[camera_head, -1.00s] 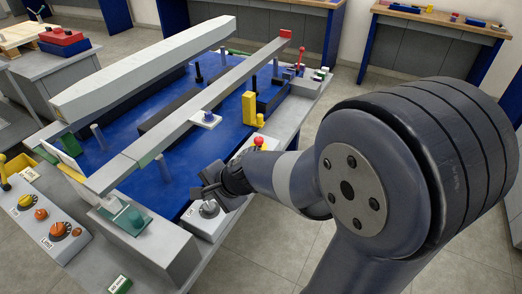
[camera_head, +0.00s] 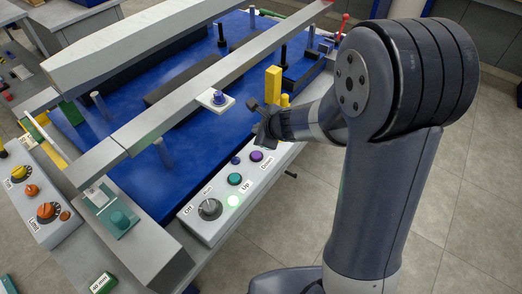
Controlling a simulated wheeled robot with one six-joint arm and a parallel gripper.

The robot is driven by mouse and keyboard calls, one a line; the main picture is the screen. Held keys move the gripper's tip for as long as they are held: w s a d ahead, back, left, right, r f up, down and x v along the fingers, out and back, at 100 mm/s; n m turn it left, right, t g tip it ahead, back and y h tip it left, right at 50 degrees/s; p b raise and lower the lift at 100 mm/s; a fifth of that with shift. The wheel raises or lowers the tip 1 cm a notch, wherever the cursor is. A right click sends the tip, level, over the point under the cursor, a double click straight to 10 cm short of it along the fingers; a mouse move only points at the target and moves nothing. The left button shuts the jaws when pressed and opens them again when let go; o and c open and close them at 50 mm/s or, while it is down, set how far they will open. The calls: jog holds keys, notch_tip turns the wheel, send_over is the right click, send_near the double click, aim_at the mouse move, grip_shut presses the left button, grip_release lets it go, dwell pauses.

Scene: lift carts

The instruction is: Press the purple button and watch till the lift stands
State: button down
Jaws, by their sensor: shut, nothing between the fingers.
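The purple button (camera_head: 257,156) sits on a light grey control box (camera_head: 192,226), by the label "Down". My gripper (camera_head: 257,122) is shut and empty, just beyond the purple button in the picture and apart from it.
A long grey bar (camera_head: 185,97) crosses above the bed, close left of my gripper. A yellow block (camera_head: 273,82) stands behind the gripper. Another box with orange knobs (camera_head: 46,210) is at the left. Floor at the right is open.

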aim_at(259, 157)
notch_tip(259, 157, down, 9)
jog(key=b, duration=0.8)
jog(key=shift+r, duration=0.1)
jog(key=shift+b, duration=0.4)
dwell(1.6)
jog(key=shift+f+b, duration=0.35)
jog(key=shift+f, duration=0.05)
